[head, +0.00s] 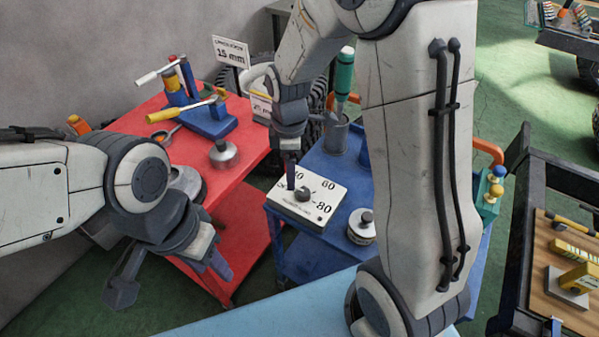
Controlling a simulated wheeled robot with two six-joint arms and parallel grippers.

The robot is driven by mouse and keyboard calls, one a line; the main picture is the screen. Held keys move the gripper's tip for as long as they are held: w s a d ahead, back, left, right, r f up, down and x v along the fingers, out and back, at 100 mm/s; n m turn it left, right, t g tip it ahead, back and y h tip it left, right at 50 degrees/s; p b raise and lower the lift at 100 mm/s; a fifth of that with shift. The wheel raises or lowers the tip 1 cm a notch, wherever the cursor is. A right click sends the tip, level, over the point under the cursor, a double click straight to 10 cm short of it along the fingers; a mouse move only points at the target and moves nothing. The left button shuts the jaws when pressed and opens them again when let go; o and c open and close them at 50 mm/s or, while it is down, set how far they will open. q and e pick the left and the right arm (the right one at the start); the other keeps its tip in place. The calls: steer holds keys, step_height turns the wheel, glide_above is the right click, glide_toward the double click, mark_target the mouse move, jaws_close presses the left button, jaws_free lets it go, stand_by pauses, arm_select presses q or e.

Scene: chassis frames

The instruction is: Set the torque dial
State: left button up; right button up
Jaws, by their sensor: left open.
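The torque dial (325,206) is a white plate on the blue cart, with a dark round knob (304,194) and printed numbers, of which 60 and 80 are readable. My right gripper (291,182) points down at the knob's left side, its tip overlapping the plate in the picture. I cannot tell whether it touches the knob or how far its fingers are apart. It hides part of the left number. My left gripper (168,277) is open and empty, low at the left, in front of the red cart and away from the dial.
The blue cart (290,255) also holds a jar (361,228) and a grey cup (335,136) with a green-handled tool (344,75). The red cart (235,235) carries yellow-handled tools. My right arm blocks the cart's right part. A wooden-topped cart (545,260) stands right.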

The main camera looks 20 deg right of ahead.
steer(key=n, duration=0.2)
glide_above(304, 192)
step_height(304, 192, down, 3)
step_height(304, 192, down, 10)
steer(key=shift+w+r+p, duration=0.1)
steer(key=shift+p, duration=0.55)
jaws_close()
